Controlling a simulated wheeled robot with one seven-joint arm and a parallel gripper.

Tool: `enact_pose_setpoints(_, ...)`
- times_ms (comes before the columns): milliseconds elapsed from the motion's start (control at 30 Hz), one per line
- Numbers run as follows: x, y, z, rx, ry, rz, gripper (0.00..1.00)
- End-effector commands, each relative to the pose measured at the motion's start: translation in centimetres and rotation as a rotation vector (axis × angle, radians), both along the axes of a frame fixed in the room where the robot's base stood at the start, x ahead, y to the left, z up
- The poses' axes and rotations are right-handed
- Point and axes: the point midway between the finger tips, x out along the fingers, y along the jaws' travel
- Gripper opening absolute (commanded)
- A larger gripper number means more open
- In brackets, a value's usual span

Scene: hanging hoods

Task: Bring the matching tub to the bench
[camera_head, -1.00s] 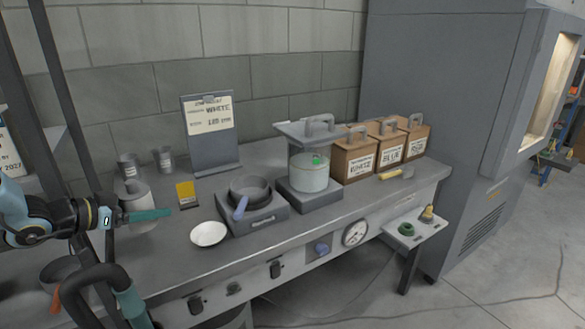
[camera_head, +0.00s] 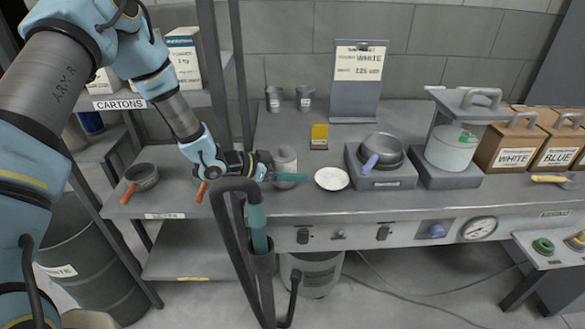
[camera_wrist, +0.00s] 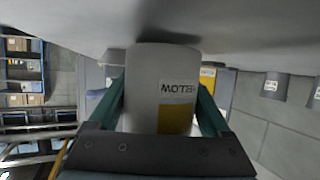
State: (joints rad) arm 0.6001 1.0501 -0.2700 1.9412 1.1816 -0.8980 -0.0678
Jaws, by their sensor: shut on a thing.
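My gripper (camera_head: 290,178) is shut on a grey cylindrical tub (camera_head: 285,160) at the left end of the bench (camera_head: 400,200). In the wrist view, the tub (camera_wrist: 160,75) stands between my two green fingers. Its label appears upside down, seems to read YELLOW, and has a yellow patch. The tub's base is at or just above the bench top; I cannot tell if it touches. The notice board (camera_head: 358,80) at the back of the bench reads WHITE. Two smaller grey tubs (camera_head: 274,98) (camera_head: 304,97) stand at the back; their labels are too small to read.
Cartons (camera_head: 512,140) marked WHITE and BLUE are at right.

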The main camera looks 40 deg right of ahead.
Motion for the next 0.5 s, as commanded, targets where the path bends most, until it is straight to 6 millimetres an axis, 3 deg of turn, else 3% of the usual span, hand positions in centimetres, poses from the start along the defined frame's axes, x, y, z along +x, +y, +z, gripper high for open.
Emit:
enact_pose_setpoints(433, 0.03, -0.01, -0.88, -0.001, -0.001, 0.001, 0.46)
enact_pose_setpoints(467, 0.03, 0.01, -0.77, 0.0, -0.001, 0.001, 0.85)
enact_pose_setpoints(500, 0.03, 0.01, -0.75, 0.0, -0.001, 0.001, 0.9)
